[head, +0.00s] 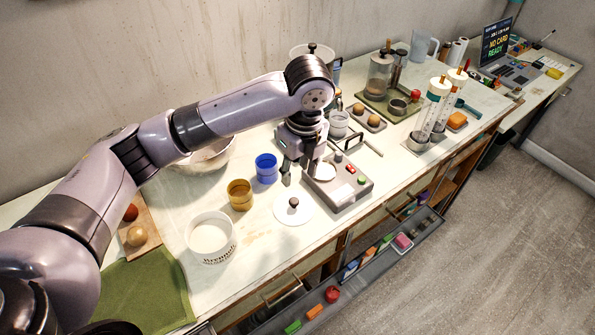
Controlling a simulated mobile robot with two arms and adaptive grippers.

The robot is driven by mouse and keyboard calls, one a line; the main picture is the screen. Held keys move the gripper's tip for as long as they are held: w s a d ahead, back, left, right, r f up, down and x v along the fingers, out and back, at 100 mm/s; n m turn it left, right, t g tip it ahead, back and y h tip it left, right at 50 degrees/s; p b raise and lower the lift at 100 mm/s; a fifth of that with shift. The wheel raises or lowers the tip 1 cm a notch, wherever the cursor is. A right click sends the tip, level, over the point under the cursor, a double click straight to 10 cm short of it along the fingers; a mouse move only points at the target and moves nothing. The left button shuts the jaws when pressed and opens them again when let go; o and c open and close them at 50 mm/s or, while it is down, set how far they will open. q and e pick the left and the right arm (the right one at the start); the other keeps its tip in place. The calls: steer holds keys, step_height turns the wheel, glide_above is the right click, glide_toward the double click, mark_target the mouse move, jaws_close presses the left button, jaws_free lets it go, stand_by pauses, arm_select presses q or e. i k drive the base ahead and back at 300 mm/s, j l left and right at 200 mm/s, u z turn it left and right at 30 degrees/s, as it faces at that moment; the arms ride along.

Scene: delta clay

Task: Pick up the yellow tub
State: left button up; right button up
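The yellow tub (240,194) is a small amber-yellow cup standing upright on the worktop, just left of and in front of a blue tub (266,168). My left gripper (299,172) points down to the right of both tubs, beside the scale. Its fingers are apart and I see nothing held between them. It is clear of the yellow tub, with the blue tub roughly between them. My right gripper is not in view.
A white tub (211,238) and a white lid with a dark knob (293,203) stand near the yellow tub. A scale (343,190) is at the gripper's right. A large bowl (205,157) is behind my arm. An open drawer (345,284) juts out in front.

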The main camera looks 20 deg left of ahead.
mark_target(239, 191)
steer(key=k+l, duration=0.2)
steer(key=k, duration=0.3)
steer(key=k+l, duration=0.2)
steer(key=k, duration=0.25)
steer(key=k+l, duration=0.2)
steer(key=k, duration=0.3)
